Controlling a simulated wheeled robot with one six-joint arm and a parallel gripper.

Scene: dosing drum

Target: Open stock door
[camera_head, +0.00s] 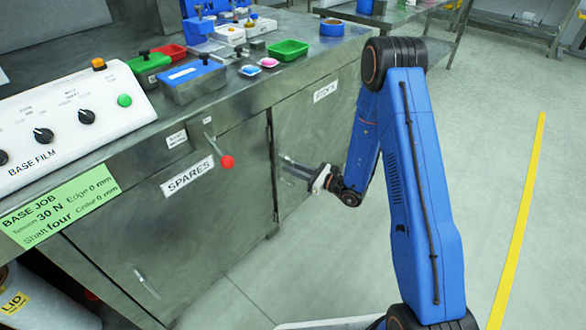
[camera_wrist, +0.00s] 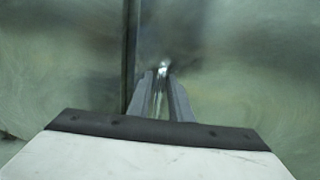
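The stock door (camera_head: 318,125) is the grey metal door on the right of the cabinet front, with a white label reading STOCK (camera_head: 325,90). It looks closed. My gripper (camera_head: 294,170) is at the door's left part, fingers pointing at it. In the wrist view, the two grey fingers of my gripper (camera_wrist: 161,92) stand on either side of a thin upright metal handle (camera_wrist: 161,85). Narrow gaps seem to show beside the handle, so the fingers look open around it. Whether either finger touches it is unclear. In the head view the fingers largely hide the handle.
The spares door (camera_head: 150,225) is left of the stock door, with a red-knobbed lever (camera_head: 227,162) sticking out near its top. The bench top above holds a green tray (camera_head: 288,50), a blue box (camera_head: 193,82) and a control panel (camera_head: 70,120). The floor on the right is clear.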

